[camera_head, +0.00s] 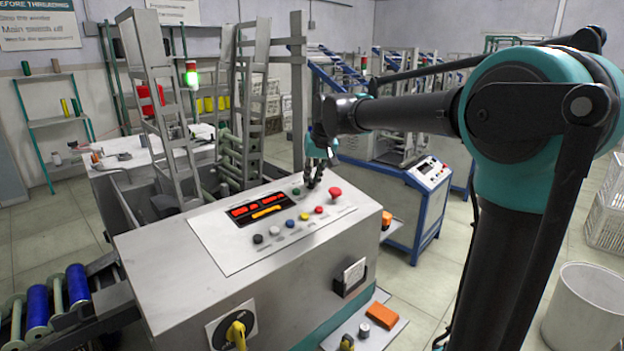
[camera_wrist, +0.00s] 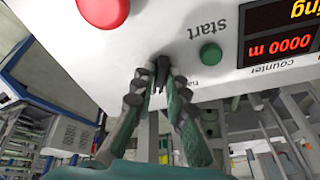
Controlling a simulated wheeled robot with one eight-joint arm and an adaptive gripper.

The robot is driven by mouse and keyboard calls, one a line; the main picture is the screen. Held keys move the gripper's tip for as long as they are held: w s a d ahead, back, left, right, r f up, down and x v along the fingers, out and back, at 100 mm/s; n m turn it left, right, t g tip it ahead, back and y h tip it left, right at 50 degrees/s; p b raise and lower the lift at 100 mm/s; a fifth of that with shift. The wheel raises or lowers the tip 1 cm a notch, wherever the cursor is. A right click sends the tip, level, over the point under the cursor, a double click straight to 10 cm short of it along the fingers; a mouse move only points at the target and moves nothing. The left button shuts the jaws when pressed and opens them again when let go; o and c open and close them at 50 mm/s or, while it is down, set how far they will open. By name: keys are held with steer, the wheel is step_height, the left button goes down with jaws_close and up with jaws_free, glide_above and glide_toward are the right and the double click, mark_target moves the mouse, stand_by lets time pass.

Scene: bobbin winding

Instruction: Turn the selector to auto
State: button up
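The selector (camera_wrist: 162,71) is a small black knob on the light control panel (camera_head: 230,235), beside a label partly hidden that starts with "ha". In the wrist view my gripper (camera_wrist: 161,80) has its two fingers close together with the knob between their tips. They appear to be touching it. In the head view my gripper (camera_head: 313,180) reaches down to the panel's far edge, between the green button and the red mushroom button, and hides the selector there. The knob's exact pointing direction is hard to tell, and no "auto" label is readable.
A green start button (camera_wrist: 210,54) and a red mushroom button (camera_head: 335,193) sit close on either side of my gripper. A lit counter display (camera_head: 257,209) and several coloured buttons are nearby. A yellow rotary handle (camera_head: 236,333) is on the cabinet front. Metal frames (camera_head: 165,110) stand behind.

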steer(key=shift+o, duration=1.4)
steer(key=v, duration=1.2)
